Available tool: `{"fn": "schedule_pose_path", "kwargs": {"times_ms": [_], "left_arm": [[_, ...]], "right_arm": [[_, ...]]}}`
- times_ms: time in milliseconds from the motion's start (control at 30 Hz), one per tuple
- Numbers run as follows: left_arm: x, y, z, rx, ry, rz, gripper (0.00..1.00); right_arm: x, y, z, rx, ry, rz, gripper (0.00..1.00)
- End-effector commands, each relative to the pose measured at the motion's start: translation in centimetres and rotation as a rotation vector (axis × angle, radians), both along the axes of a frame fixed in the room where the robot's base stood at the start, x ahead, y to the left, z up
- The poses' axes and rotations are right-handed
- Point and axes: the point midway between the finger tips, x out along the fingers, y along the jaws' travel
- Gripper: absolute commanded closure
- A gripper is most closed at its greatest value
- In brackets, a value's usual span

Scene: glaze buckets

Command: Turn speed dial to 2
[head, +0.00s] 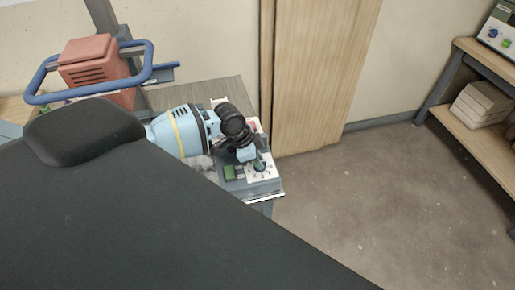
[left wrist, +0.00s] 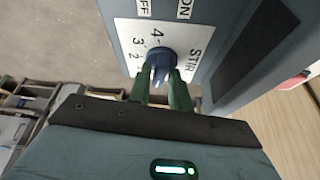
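The speed dial (left wrist: 160,60) is a dark blue knob on a white label of a grey control box. The numbers 4, 3 and 2 show to its left in the left wrist view, and the word STIR to its right. My left gripper (left wrist: 160,84) has its two green fingers close together on either side of the knob and looks shut on it. In the head view, the left gripper (head: 258,163) reaches down to the control box (head: 235,186), partly hiding the dial. The dial's exact setting is not clear. My right gripper is not in view.
A red machine (head: 92,62) with a blue rail (head: 150,60) stands at the left. A wooden panel (head: 315,75) rises behind the box. A shelf (head: 480,140) stands at the right, with open floor between.

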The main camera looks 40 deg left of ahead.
Motion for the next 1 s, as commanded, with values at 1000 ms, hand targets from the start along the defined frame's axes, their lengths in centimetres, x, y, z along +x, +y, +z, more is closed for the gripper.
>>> {"fn": "schedule_pose_path", "kwargs": {"times_ms": [1000], "left_arm": [[0.2,0.2,-0.4,0.0,0.005,-0.392,1.0]], "right_arm": [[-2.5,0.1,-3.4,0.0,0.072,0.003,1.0]]}}
